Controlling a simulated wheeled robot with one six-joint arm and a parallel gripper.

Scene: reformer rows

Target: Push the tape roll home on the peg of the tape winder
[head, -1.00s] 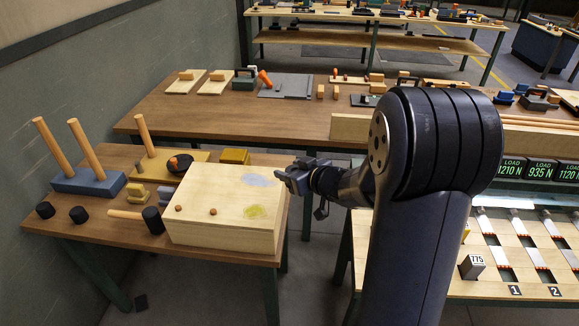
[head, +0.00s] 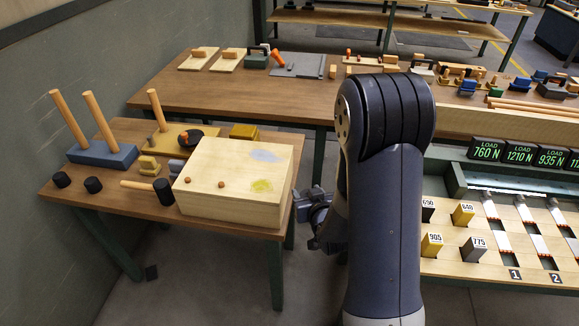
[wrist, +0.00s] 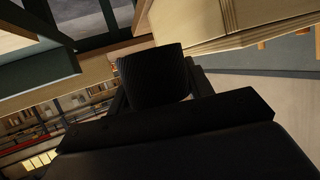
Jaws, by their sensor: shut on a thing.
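On the left table a yellow board (head: 175,134) carries an upright wooden peg (head: 157,110) and a black disc (head: 192,140) with an orange part. This looks like the tape winder, and the disc may be the tape roll. Whether the disc is seated on a peg is too small to tell. My gripper (head: 304,207) is right of the table's edge, beside the wooden box and apart from the winder. In the wrist view my gripper (wrist: 155,90) is shut on a dark ribbed cylinder (wrist: 153,76). I cannot tell exactly what it is.
A pale wooden box (head: 225,191) stands between my gripper and the winder. A blue block (head: 102,155) with two tall pegs, a mallet (head: 163,191) and black cylinders (head: 93,185) share the left table (head: 130,213). A test bench (head: 470,269) stands right.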

